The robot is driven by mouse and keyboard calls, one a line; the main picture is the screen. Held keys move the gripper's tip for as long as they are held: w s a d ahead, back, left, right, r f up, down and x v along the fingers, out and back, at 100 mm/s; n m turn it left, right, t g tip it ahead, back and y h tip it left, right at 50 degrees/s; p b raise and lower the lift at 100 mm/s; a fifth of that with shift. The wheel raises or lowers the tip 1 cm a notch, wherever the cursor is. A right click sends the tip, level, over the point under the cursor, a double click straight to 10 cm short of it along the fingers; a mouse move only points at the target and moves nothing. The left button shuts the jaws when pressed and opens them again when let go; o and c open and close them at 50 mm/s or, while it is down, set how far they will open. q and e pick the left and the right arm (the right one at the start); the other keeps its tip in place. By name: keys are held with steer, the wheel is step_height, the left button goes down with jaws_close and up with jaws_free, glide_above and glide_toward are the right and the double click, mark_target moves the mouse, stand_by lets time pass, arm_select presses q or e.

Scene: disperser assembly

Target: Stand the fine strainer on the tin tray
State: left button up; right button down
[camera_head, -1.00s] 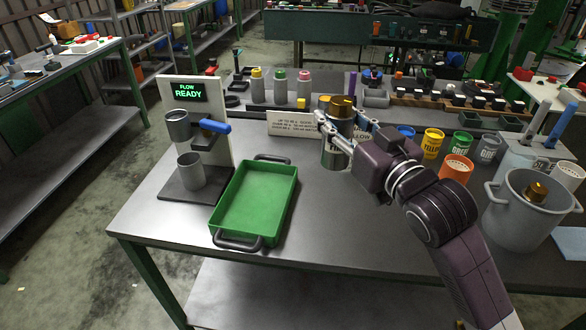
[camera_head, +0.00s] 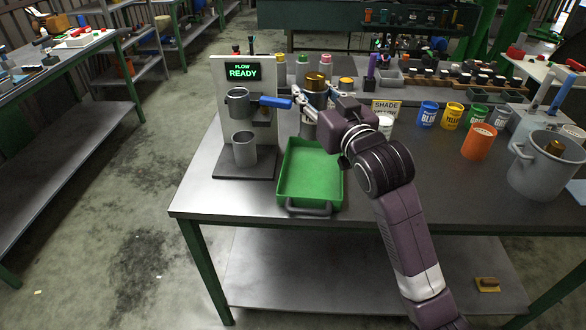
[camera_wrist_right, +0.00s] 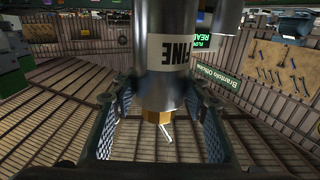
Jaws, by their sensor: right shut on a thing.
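My right gripper (camera_head: 316,97) is shut on the fine strainer (camera_head: 315,82), a metal cylinder with a gold top. The green tray (camera_head: 325,205), with dark handles, lies on the table and looks empty. The strainer appears upright over or just behind the tray's far end; its base is partly hidden by my arm, and I cannot tell its height. My left gripper is not in view.
A flow dispenser (camera_head: 241,95) with a blue handle and a grey cup (camera_head: 244,150) stands close left of the tray. Coloured tins, an orange cup (camera_head: 478,142) and a grey pot (camera_head: 543,168) stand to the right. The table front at centre right is clear.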

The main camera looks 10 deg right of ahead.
steer(key=f, duration=0.6)
steer(key=shift+d+f, duration=0.35)
steer(key=shift+f, duration=0.05)
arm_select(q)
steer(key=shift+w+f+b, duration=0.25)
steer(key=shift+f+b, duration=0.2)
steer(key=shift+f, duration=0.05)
arm_select(e)
step_height(320, 180, down, 11)
steer(key=shift+a, duration=0.15)
steer(key=shift+r, duration=0.1)
steer(key=shift+f, duration=0.2)
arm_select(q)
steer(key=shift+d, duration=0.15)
arm_select(e)
steer(key=c, duration=1.1)
jaws_free()
steer(key=shift+f, duration=0.15)
steer(key=shift+c, duration=0.2)
